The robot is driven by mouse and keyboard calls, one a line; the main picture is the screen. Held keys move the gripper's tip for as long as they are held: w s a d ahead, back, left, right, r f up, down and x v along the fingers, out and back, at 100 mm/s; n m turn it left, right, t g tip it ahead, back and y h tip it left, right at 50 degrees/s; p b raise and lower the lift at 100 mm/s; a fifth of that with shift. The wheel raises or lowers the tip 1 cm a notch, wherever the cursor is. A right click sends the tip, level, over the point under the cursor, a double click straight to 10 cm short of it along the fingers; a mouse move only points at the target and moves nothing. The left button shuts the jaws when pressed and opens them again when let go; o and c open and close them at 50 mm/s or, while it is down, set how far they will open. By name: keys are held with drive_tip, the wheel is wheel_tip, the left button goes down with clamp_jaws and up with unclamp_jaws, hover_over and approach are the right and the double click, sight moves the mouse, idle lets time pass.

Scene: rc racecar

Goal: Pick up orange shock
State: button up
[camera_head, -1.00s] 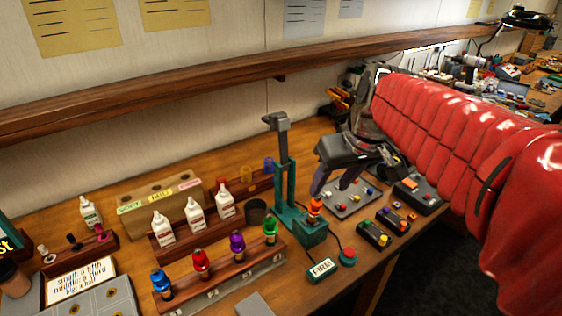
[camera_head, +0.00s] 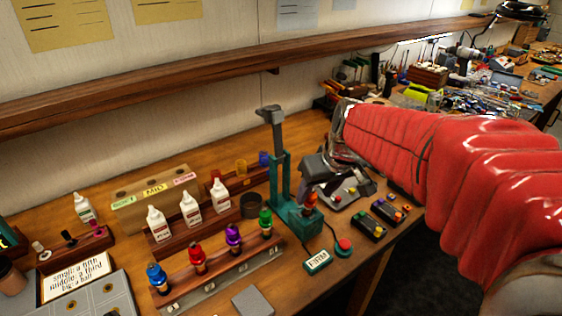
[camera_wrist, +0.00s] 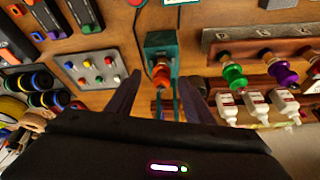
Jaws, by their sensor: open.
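The orange shock (camera_head: 310,201) stands upright on the base of the teal press (camera_head: 297,223) in the head view. In the wrist view the orange shock (camera_wrist: 160,75) shows on the teal block, between the two fingers and a little beyond their tips. My gripper (camera_head: 308,196) is open, with its dark fingers reaching down around or close by the shock. In the wrist view my gripper (camera_wrist: 155,82) has its fingers well apart and nothing between them touching. Part of the shock is hidden behind a finger in the head view.
A wooden rack with blue, red, purple and green shocks (camera_head: 232,235) stands left of the press. White bottles (camera_head: 190,207) are behind it. A FIRM sign (camera_head: 317,262) and red button (camera_head: 343,245) lie in front right. Dark trays (camera_head: 370,228) lie to the right.

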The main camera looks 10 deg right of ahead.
idle(0.3)
drive_tip(key=shift+x, duration=2.6)
drive_tip(key=shift+a, duration=0.1)
drive_tip(key=c, duration=1.1)
drive_tip(key=shift+r, duration=0.1)
drive_tip(key=shift+c, duration=0.2)
drive_tip(key=r, duration=0.3)
drive_tip(key=s+r, duration=0.1)
drive_tip(key=r, duration=0.7)
drive_tip(key=shift+s+d+r, duration=0.25)
drive_tip(key=shift+s+d, duration=0.05)
drive_tip(key=shift+d, duration=0.05)
drive_tip(key=s+d, duration=0.3)
drive_tip(key=s, duration=1)
drive_tip(key=shift+s+d, duration=0.2)
drive_tip(key=shift+s, duration=0.15)
